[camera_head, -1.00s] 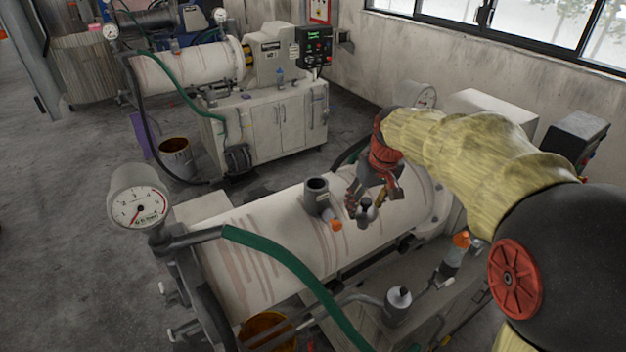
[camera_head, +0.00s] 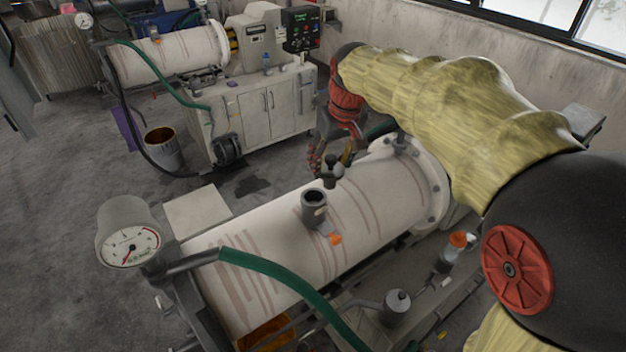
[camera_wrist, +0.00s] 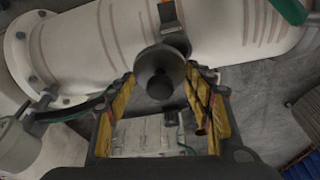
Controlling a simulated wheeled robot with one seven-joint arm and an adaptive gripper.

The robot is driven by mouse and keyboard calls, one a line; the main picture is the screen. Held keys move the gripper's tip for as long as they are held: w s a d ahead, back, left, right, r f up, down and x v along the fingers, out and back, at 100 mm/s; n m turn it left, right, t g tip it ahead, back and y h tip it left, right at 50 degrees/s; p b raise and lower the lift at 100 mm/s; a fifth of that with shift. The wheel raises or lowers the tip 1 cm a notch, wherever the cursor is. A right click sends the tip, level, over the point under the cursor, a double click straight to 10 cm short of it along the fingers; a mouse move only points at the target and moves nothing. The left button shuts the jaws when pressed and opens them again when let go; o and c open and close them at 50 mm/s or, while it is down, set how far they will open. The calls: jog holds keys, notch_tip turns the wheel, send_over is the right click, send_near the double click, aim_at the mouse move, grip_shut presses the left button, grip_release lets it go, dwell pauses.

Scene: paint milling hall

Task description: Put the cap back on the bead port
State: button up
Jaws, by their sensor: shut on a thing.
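The bead port (camera_head: 314,208) is a short grey upright pipe with an open dark mouth, on top of the white, streaked mill drum (camera_head: 370,205). An orange-tipped piece sticks out at its foot. My gripper (camera_head: 331,172) is beyond the port and a little to its right in the head view. It is shut on the dark grey cap (camera_head: 333,166), which has a round knob. In the wrist view the cap (camera_wrist: 160,70) sits between the yellow-padded fingers, its knob towards the camera. The cap is apart from the port. The cap's underside is hidden.
A pressure gauge (camera_head: 130,247) and a green hose (camera_head: 285,275) stand at the drum's near left end. A smaller fitting (camera_head: 400,143) rises near the right flange. A second mill (camera_head: 165,55) and a bucket (camera_head: 162,145) are behind, with open floor between.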

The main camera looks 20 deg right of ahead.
jog(key=w+a+f, duration=0.1)
jog(key=f, duration=0.2)
jog(key=w+a+f, duration=0.1)
jog(key=f, duration=0.1)
jog(key=w+a+f+p, duration=0.1)
jog(key=f, duration=0.2)
jog(key=shift+a+f, duration=0.25)
jog(key=shift+f, duration=0.1)
jog(key=shift+s, duration=0.15)
jog(key=shift+f+b, duration=0.35)
jog(key=shift+f, duration=0.15)
jog(key=shift+f, duration=0.1)
jog(key=o, duration=1.4)
